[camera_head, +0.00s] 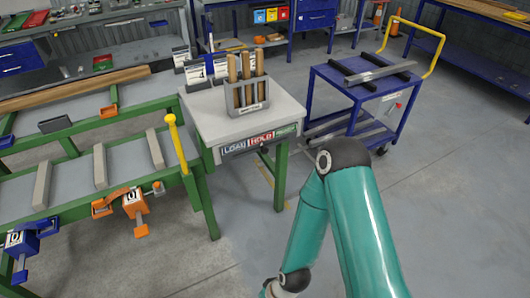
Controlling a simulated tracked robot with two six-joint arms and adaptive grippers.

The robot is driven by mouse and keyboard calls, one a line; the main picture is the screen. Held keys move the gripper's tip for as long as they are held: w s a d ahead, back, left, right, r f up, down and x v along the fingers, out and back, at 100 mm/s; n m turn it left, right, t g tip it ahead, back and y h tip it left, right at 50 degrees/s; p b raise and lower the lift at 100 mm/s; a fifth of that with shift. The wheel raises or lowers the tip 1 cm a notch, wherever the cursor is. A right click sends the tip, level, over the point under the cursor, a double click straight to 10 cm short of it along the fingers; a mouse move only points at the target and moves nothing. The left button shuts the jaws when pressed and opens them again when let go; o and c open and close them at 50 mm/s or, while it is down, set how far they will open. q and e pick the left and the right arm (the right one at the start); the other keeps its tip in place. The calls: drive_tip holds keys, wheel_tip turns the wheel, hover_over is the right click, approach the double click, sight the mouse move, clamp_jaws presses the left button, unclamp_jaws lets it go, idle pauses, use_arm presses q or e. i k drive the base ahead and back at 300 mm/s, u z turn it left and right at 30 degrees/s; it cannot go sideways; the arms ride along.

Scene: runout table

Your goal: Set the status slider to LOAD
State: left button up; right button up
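The status strip (258,142) is on the front edge of a small grey-topped table (205,118) with green legs. It reads LOAD on a dark field at the left, HOLD on a red field in the middle, and a green field at the right whose word is too small to read. I cannot make out the slider's knob or where it stands. My teal arm reaches in from the bottom right, below and to the right of the strip. Neither of my grippers is in view.
On the small table stands a grey rack (246,97) with several wooden sticks. A green-framed bench with a yellow-topped post (175,140) and orange clamps (134,203) adjoins at the left. A blue cart (345,85) stands at the right. The floor in front is clear.

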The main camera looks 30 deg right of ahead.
sight(264, 150)
drive_tip(key=k, duration=1.25)
drive_tip(key=z, duration=0.25)
drive_tip(key=i, duration=0.4)
drive_tip(key=z, duration=0.55)
drive_tip(key=i, duration=1.1)
drive_tip(key=u, duration=0.75)
